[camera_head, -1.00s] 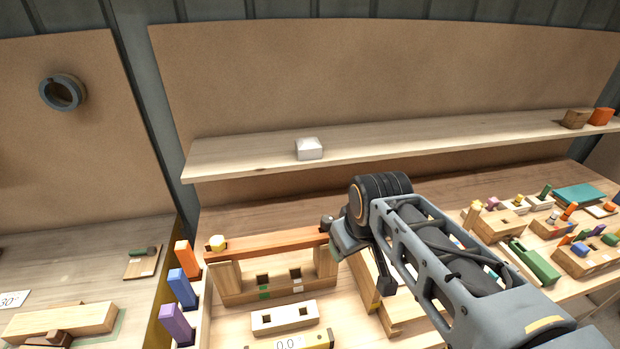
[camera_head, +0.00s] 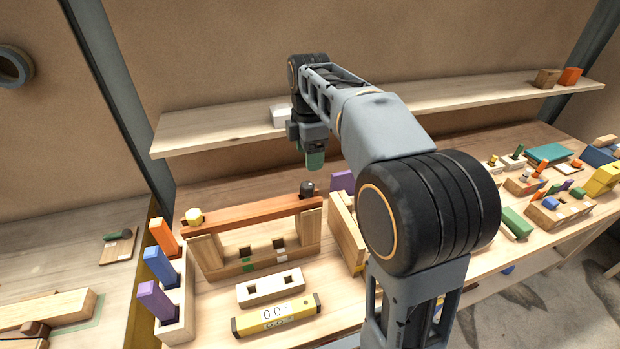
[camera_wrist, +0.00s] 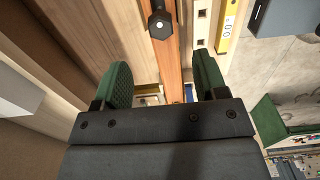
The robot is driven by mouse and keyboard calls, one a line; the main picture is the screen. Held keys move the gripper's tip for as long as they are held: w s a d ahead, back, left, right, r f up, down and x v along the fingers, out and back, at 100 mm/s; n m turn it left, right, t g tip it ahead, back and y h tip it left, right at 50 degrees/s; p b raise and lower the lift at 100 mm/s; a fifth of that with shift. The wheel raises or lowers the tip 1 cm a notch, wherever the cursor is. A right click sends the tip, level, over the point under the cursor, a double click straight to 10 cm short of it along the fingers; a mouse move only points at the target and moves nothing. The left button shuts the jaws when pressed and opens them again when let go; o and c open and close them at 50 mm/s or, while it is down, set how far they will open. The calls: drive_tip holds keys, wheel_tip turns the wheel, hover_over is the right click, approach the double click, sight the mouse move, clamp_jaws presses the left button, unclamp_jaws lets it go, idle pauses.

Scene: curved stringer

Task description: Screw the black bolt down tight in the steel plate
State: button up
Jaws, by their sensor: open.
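The black bolt (camera_head: 306,188) stands upright at the right end of a reddish-brown bar (camera_head: 250,212) that bridges a wooden stand. In the wrist view its hex head (camera_wrist: 159,22) is at the top, with a bright spot in its centre, above the same bar (camera_wrist: 172,60). I cannot make out a steel plate under it. My gripper (camera_head: 316,160) is just above the bolt in the head view, apart from it. Its green finger pads (camera_wrist: 163,78) are spread with nothing between them. The bolt's shank is hidden.
A yellow level (camera_head: 276,314) and a pale block with two square holes (camera_head: 270,288) lie in front. Coloured pegs (camera_head: 158,265) stand at left. A shelf (camera_head: 220,125) with a white box (camera_head: 280,115) runs behind.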

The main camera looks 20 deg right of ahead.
sight(310, 186)
wheel_tip(310, 186, down, 11)
drive_tip(key=shift+f, duration=0.15)
idle(0.4)
drive_tip(key=c, duration=1.1)
drive_tip(key=m, duration=0.4)
drive_tip(key=shift+s+f+m+p, duration=0.1)
drive_tip(key=shift+s+m+p, duration=0.1)
drive_tip(key=shift+m+p, duration=0.15)
drive_tip(key=m, duration=0.3)
drive_tip(key=shift+s+f, duration=0.15)
drive_tip(key=shift+f, duration=0.15)
